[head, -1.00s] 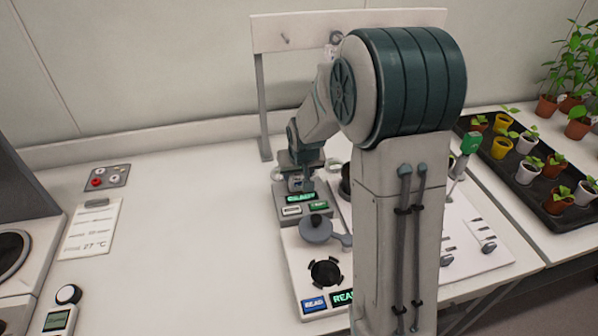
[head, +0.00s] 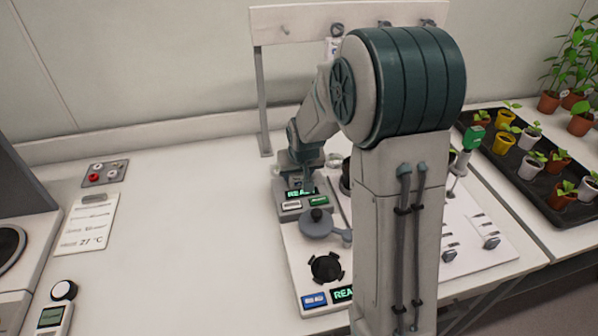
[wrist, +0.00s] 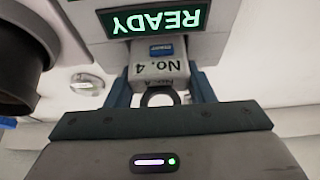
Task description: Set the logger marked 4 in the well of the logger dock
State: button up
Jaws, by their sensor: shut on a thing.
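My gripper (wrist: 161,92) is shut on the logger (wrist: 157,68), a pale block marked No. 4 with a blue patch and a dark ring at its near end.
A round grey lid with a handle (head: 318,224) and a black ring-shaped holder (head: 326,267) are on the white panel in front. A dark cylinder (wrist: 20,60) is close at left in the wrist view. The bench's left part (head: 180,220) is mostly clear.

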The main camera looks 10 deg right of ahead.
jog(key=o, duration=1.1)
jog(key=shift+c, duration=0.2)
jog(key=shift+r, duration=0.1)
jog(key=v, duration=1.4)
jog(key=shift+g, duration=0.4)
jog(key=s, duration=1)
jog(key=shift+s+b, duration=0.15)
jog(key=shift+b, duration=0.15)
jog(key=s+f+g, duration=0.1)
jog(key=s+f, duration=0.1)
jog(key=s, duration=0.9)
jog(key=shift+f, duration=0.2)
